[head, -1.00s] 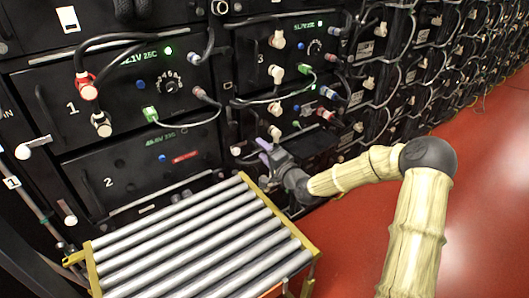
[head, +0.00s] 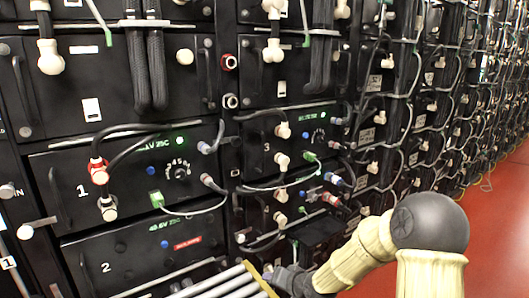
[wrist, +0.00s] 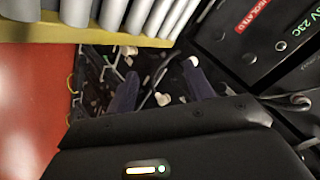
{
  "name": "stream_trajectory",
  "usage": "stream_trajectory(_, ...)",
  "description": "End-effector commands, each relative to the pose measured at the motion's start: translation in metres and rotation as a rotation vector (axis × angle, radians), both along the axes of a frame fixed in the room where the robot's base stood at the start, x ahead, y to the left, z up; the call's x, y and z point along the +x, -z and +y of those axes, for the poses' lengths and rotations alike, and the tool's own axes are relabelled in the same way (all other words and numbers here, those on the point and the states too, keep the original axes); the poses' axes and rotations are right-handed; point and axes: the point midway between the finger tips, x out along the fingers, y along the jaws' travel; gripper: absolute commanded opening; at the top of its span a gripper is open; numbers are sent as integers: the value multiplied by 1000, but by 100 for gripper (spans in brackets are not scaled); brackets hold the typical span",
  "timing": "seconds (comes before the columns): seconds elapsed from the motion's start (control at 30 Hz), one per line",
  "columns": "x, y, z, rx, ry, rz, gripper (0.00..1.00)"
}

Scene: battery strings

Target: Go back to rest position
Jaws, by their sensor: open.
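My gripper (wrist: 161,88) is open in the wrist view, with its two dark purple fingers apart and nothing between them. In the head view, my gripper (head: 288,281) is low in the picture, in front of the lower battery modules and at the right end of the roller table (head: 222,284). Its fingertips are hard to make out there. My pale, jointed arm reaches in from the lower right with its dark elbow raised. In the wrist view the table's yellow edge (wrist: 110,35) and rollers lie above the fingers.
More racks (head: 400,120) with looped cables run off to the right. Red floor (head: 500,215) is clear at the right.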

Motion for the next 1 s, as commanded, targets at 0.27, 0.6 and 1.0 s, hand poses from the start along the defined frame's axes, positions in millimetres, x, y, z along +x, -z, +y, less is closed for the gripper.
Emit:
stream_trajectory(0.27,-86,-12,-61,-399,-65,178,52)
stream_trajectory(0.6,-187,-38,-105,-574,-120,379,52)
stream_trajectory(1.0,-233,-80,-114,-582,-160,466,52)
